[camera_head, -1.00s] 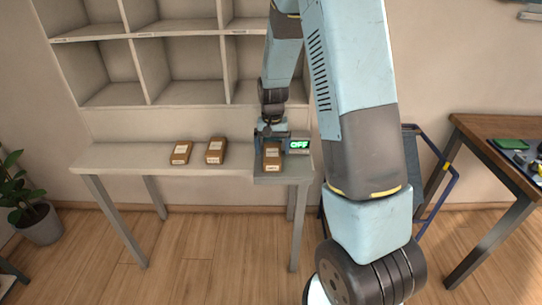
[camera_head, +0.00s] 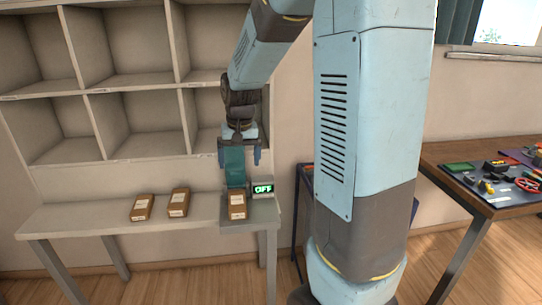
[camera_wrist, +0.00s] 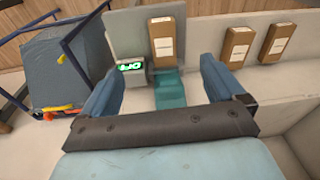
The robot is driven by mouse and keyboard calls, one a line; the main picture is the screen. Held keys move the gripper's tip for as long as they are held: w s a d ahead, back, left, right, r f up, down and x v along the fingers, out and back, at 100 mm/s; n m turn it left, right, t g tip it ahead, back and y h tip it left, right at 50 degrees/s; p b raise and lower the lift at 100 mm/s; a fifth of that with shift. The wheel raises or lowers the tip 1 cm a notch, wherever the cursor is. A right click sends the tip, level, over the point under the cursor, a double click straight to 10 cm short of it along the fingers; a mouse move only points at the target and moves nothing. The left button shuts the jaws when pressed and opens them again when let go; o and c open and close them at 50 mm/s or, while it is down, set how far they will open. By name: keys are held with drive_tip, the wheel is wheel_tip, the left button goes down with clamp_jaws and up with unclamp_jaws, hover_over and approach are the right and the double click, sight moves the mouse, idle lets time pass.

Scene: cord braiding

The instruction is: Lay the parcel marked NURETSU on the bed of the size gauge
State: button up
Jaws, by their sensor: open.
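A brown parcel with a white label (camera_head: 237,205) lies on the grey bed of the size gauge (camera_head: 240,225) at the right end of the table; its printing is too small to read. The gauge has a green-lit display reading OFF (camera_head: 263,188) beside the parcel. My gripper (camera_head: 239,157) is open, empty and above and behind the parcel, apart from it. A teal upright part (camera_head: 234,170) shows between and below the fingers. In the wrist view the parcel (camera_wrist: 163,42) lies beyond the open fingers, with the display (camera_wrist: 132,67) to its left.
Two similar labelled parcels (camera_head: 142,207) and (camera_head: 178,202) lie on the table (camera_head: 85,218) left of the gauge. Empty shelf compartments (camera_head: 130,65) stand behind. A blue-framed cart (camera_wrist: 62,70) is beside the table, and a wooden workbench with tools (camera_head: 490,180) is at the right.

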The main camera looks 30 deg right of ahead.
drive_tip(key=s+r+n+t, duration=0.1)
drive_tip(key=s+r+t, duration=0.1)
drive_tip(key=s+r, duration=0.4)
drive_tip(key=s+r+n+t, duration=0.1)
drive_tip(key=s+r, duration=0.5)
drive_tip(key=s, duration=1)
drive_tip(key=shift+s+a+n+t, duration=0.2)
drive_tip(key=shift+s+n+t, duration=0.15)
drive_tip(key=shift+t, duration=0.25)
drive_tip(key=shift+r, duration=0.1)
